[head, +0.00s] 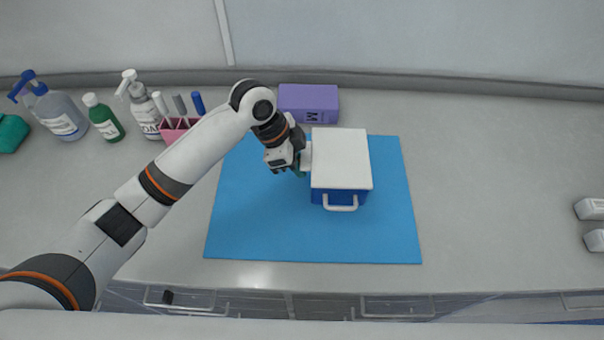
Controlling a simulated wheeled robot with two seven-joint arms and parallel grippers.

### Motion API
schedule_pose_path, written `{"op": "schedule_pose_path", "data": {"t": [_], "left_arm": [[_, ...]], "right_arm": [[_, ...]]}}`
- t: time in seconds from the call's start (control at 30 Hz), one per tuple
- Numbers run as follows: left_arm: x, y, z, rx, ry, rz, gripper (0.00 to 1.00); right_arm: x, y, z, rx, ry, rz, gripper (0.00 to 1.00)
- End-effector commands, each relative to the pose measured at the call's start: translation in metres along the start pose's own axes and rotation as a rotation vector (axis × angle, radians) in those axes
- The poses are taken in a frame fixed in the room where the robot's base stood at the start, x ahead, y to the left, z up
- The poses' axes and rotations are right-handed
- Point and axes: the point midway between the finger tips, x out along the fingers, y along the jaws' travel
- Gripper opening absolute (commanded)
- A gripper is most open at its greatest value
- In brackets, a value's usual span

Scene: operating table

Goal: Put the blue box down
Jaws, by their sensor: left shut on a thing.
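The blue box (325,196) has a white lid (341,155) and a white handle on its front. It is over the right-hand part of the blue mat (260,230), level, and I cannot tell whether it touches the mat. My left gripper (303,160) is at the box's left side, shut on the box near its upper left edge. The fingertips are partly hidden by the gripper body. My right gripper is not in view.
A purple box (308,103) stands just behind the mat. Soap bottles (58,112), a green bottle (103,118) and a pink pen holder (177,129) stand at the left. White items (590,209) lie at the far right.

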Motion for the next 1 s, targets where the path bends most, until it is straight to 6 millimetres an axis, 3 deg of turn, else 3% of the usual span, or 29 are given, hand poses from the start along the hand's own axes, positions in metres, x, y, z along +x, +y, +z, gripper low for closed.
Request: {"op": "schedule_pose_path", "data": {"t": [0.47,0.67,0.7,0.8,1.0], "left_arm": [[0.048,0.0,-0.019,-0.001,-0.001,0.0,0.0],[0.05,0.0,-0.02,0.003,-0.002,0.002,0.0],[0.051,0.0,-0.021,0.002,0.0,0.001,0.2],[0.05,0.0,-0.021,0.002,0.0,0.001,0.35],[0.05,0.0,-0.021,0.001,0.0,0.001,0.35]], "right_arm": [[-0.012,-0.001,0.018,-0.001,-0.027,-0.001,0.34],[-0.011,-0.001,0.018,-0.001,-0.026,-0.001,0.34],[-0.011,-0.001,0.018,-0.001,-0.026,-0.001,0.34],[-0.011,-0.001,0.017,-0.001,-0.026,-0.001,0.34],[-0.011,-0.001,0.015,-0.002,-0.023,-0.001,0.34]]}}
